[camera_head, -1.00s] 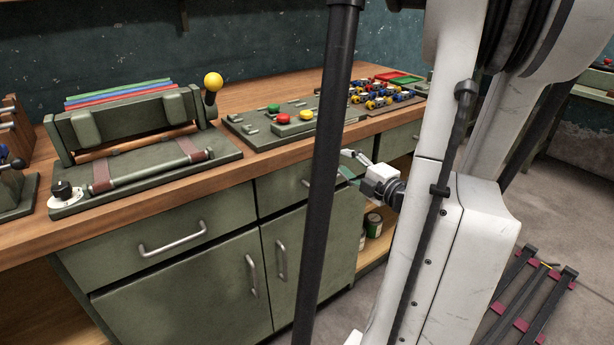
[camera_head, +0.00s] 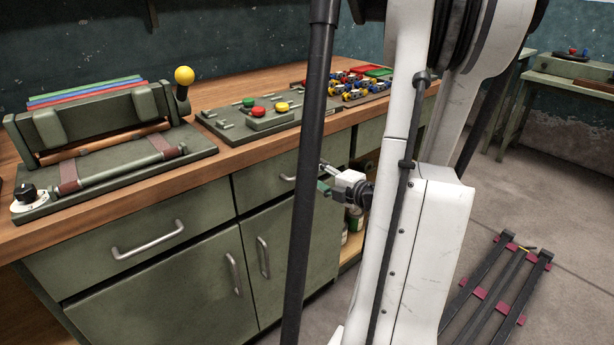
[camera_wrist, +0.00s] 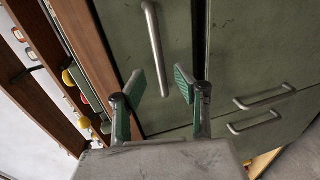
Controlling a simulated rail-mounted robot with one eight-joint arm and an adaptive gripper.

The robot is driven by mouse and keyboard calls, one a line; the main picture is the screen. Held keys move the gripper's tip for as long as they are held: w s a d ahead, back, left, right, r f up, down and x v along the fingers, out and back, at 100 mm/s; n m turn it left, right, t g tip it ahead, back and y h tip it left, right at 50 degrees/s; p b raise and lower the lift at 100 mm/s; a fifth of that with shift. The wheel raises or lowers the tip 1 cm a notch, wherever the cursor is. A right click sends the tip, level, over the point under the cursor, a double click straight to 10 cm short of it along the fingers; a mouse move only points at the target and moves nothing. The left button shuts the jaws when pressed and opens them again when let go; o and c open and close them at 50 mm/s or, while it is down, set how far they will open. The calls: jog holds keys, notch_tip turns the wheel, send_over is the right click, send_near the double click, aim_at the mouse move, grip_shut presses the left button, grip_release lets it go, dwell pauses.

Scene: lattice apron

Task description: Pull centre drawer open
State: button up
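The centre drawer (camera_head: 262,182) is a green front under the wooden benchtop, shut, with a metal bar handle (camera_head: 287,178). A dark pole hides part of the drawer in the head view. My gripper (camera_head: 322,178) is in front of the bench, right of this handle in the picture. In the wrist view the drawer front (camera_wrist: 185,40) shows turned sideways, its handle (camera_wrist: 154,45) running up the picture. My gripper (camera_wrist: 162,84) is open there, its two green-padded fingers on either side of the handle's lower end. I see no contact; the depth gap is unclear.
A wider drawer (camera_head: 90,255) is to the left, with cupboard doors (camera_head: 165,300) below. The benchtop (camera_head: 230,160) holds a clamp-like device with a yellow-knobbed lever (camera_head: 184,76) and a button panel (camera_head: 225,123). A dark rack (camera_head: 495,290) lies on the floor at right.

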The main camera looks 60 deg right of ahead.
aim_at(308, 173)
jog(key=shift+b+x, duration=0.55)
jog(key=shift+x, duration=2.2)
grip_shut()
